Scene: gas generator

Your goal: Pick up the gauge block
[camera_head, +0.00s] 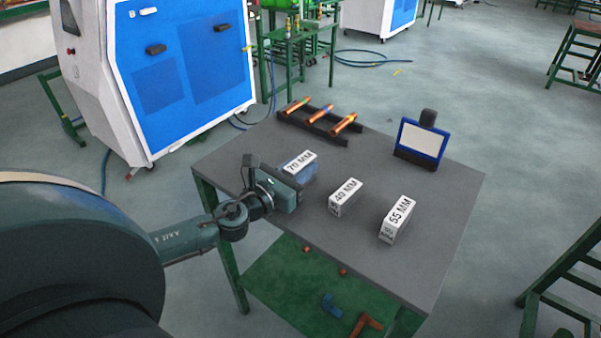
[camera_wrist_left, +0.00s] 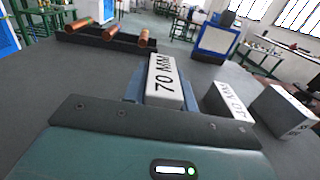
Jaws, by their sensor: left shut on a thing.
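Three white gauge blocks are at the table. The 70 MM block (camera_head: 300,161) is at the left, the 40 MM block (camera_head: 345,195) in the middle and the 55 MM block (camera_head: 397,218) at the right. My left gripper (camera_head: 297,172) is shut on the 70 MM block, with bluish fingers along its sides. In the left wrist view the 70 MM block (camera_wrist_left: 163,83) sits between the fingers, its label facing up. I cannot tell whether it touches the table. The other two blocks stand to its right in that view. My right gripper is not in view.
The grey table (camera_head: 443,202) also bears a dark rack (camera_head: 308,124) with three copper-coloured cylinders at the back and a blue-framed display (camera_head: 422,140) at the back right. A green lower shelf (camera_head: 285,290) holds small parts. A blue-and-white machine (camera_head: 170,75) stands behind at left.

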